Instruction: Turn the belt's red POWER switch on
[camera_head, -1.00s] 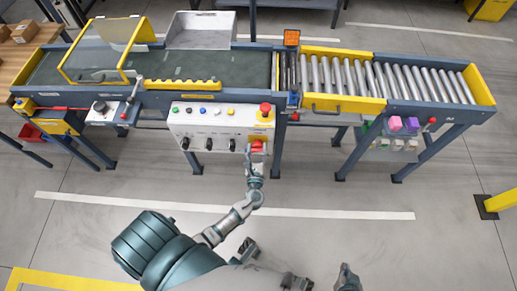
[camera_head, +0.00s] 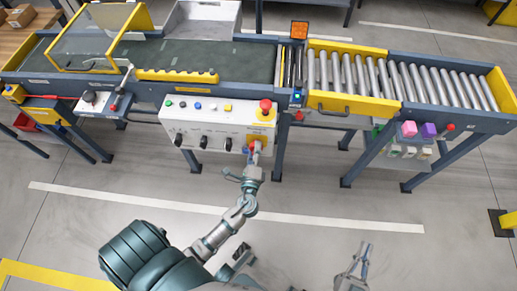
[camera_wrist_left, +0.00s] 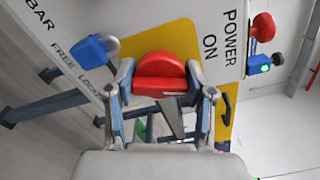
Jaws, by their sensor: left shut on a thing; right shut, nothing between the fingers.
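The red POWER switch (camera_head: 254,146) is on the lower right of the white control panel (camera_head: 190,122). In the left wrist view the red switch (camera_wrist_left: 162,72) sits on a yellow plate (camera_wrist_left: 182,38) beside the words POWER ON. My left gripper (camera_head: 254,158) is at the panel, shut on the red switch. Its two fingers (camera_wrist_left: 163,88) stand on either side of the red handle in the left wrist view. The handle's lower part is partly hidden. My right gripper (camera_head: 364,252) is shut and empty over the floor at the lower right, away from the belt.
A red mushroom button (camera_head: 265,106) is above the switch. Black knobs (camera_head: 203,142) line the panel to its left. A blue knob (camera_wrist_left: 95,48) stands near the left finger in the wrist view. The roller conveyor (camera_head: 400,75) extends right. Floor before the belt is clear.

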